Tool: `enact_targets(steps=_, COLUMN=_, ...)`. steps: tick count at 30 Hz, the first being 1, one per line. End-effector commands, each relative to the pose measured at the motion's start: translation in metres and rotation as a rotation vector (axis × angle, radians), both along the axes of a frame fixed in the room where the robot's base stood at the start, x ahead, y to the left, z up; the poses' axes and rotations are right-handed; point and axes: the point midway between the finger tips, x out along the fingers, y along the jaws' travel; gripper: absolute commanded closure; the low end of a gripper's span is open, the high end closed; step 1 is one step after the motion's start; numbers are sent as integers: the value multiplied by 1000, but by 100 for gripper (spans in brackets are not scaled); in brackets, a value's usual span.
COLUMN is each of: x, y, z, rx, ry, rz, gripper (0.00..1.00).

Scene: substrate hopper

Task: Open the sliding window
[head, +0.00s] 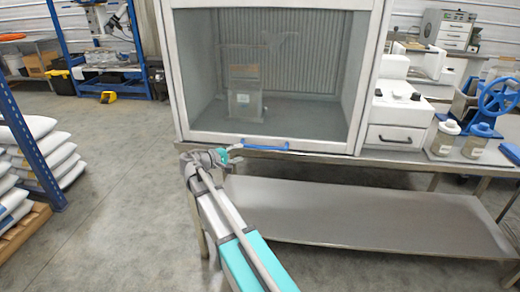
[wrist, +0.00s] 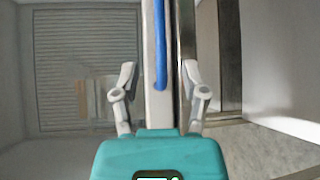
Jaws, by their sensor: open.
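The sliding window (head: 280,75) is a clear pane in a white frame on the front of a cabinet. It is down, with its bottom rail at the cabinet's lower edge. A blue bar handle (head: 265,146) runs along that rail; it also shows in the wrist view (wrist: 161,45), upright in the picture. My gripper (head: 228,157) is just left of the handle in the head view, low by the rail. In the wrist view my gripper (wrist: 160,68) is open, with one finger on each side of the rail and handle in the picture. Contact cannot be told.
A box-like container (head: 244,95) stands inside the cabinet. A grey lower shelf (head: 370,222) lies below the bench. White equipment (head: 398,120) and two jars (head: 445,138) stand at the right. Stacked sacks (head: 40,145) are at the left; the floor between is clear.

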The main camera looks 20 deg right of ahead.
Motion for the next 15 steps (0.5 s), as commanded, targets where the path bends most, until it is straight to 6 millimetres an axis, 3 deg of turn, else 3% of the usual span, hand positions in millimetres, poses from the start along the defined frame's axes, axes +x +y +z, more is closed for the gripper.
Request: enact_targets(steps=15, x=14, y=-74, z=-12, rx=0, ry=0, rz=-1, gripper=43)
